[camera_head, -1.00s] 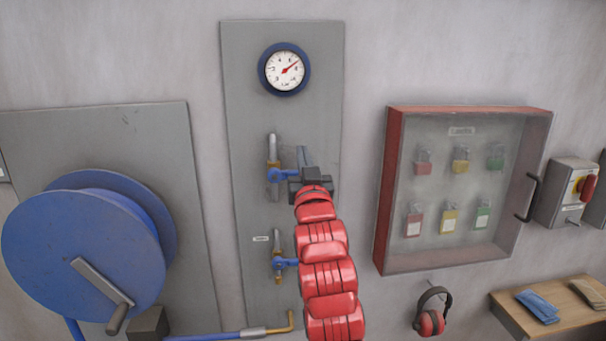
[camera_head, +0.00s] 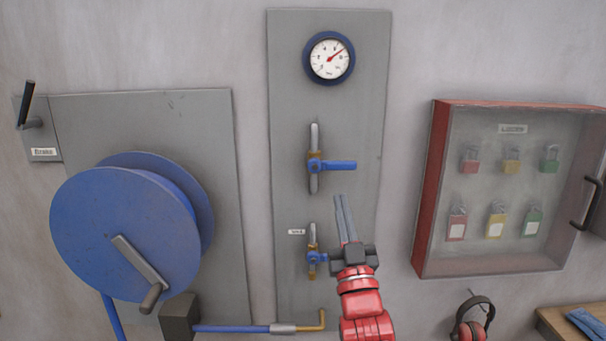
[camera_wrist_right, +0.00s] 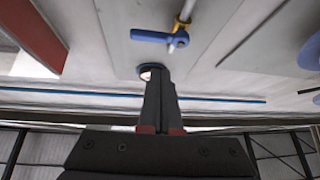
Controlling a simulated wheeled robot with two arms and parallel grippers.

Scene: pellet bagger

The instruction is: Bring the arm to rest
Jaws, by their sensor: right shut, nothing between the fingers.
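My right arm (camera_head: 365,310), red, reaches up from the bottom of the head view. Its dark right gripper (camera_head: 340,200) points up in front of the grey valve panel (camera_head: 290,90), fingers together and empty. The fingertips are below and apart from the upper valve's blue handle (camera_head: 340,165), which lies level, pointing right. The lower valve (camera_head: 313,257) is just left of the gripper body, which may hide part of its handle. In the right wrist view the shut fingers (camera_wrist_right: 158,80) have nothing between them; a blue handle (camera_wrist_right: 160,38) shows beyond them. My left gripper is out of view.
A blue hose reel (camera_head: 120,230) with a crank is on the left. A gauge (camera_head: 329,58) tops the panel. A red-sided padlock cabinet (camera_head: 430,190), ear defenders (camera_head: 473,315) and a wooden shelf (camera_head: 550,322) are right. The wall between panel and cabinet is clear.

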